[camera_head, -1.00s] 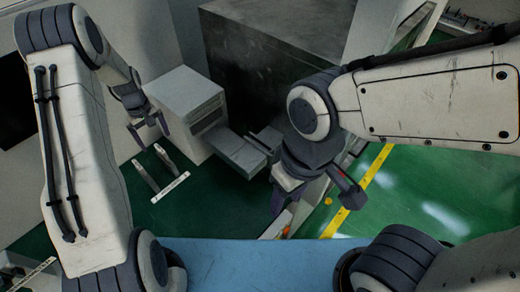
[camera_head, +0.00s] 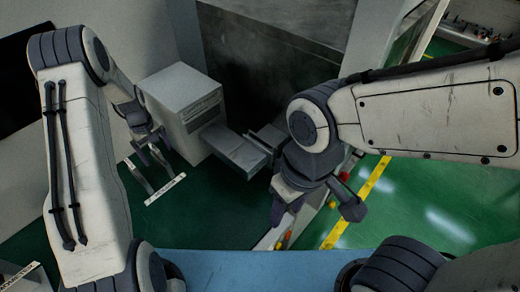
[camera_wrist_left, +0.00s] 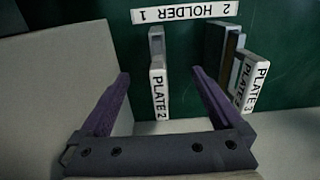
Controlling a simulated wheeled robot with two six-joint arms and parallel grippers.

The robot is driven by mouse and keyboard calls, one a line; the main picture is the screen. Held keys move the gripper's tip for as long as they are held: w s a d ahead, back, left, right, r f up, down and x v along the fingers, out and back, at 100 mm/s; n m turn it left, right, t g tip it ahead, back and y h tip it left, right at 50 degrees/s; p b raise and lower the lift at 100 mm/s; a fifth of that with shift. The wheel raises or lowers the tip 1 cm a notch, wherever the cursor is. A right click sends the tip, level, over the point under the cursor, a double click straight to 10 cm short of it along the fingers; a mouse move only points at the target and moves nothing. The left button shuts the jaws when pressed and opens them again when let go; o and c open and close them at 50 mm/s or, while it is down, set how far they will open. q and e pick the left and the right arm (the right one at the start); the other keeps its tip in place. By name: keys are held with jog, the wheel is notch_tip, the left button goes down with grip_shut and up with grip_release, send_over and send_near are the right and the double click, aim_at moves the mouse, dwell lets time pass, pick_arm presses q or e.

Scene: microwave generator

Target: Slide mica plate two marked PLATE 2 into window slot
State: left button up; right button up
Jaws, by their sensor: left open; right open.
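The mica plate marked PLATE 2 (camera_wrist_left: 159,93) stands upright in the left wrist view, its white label facing the camera. My left gripper (camera_wrist_left: 162,88) is open, with one finger on each side of this plate and a visible gap to both. In the head view my left gripper (camera_head: 155,147) is over the upright pieces behind a white label strip (camera_head: 165,189). My right gripper (camera_head: 312,203) is open and empty, in front of the grey channel-like part (camera_head: 235,150). I cannot make out the window slot.
A strip reading HOLDER 1 and 2 (camera_wrist_left: 185,12) lies beyond PLATE 2. Plates marked PLATE 3 (camera_wrist_left: 256,84) stand close to the right finger. A white box (camera_head: 184,105) stands beside my left gripper. A blue surface (camera_head: 235,270) is at the front.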

dwell(0.8)
pick_arm(q)
grip_shut()
dwell(1.0)
jog(key=shift+r, duration=0.2)
jog(key=shift+r+p, duration=2.05)
jog(key=shift+r, duration=0.8)
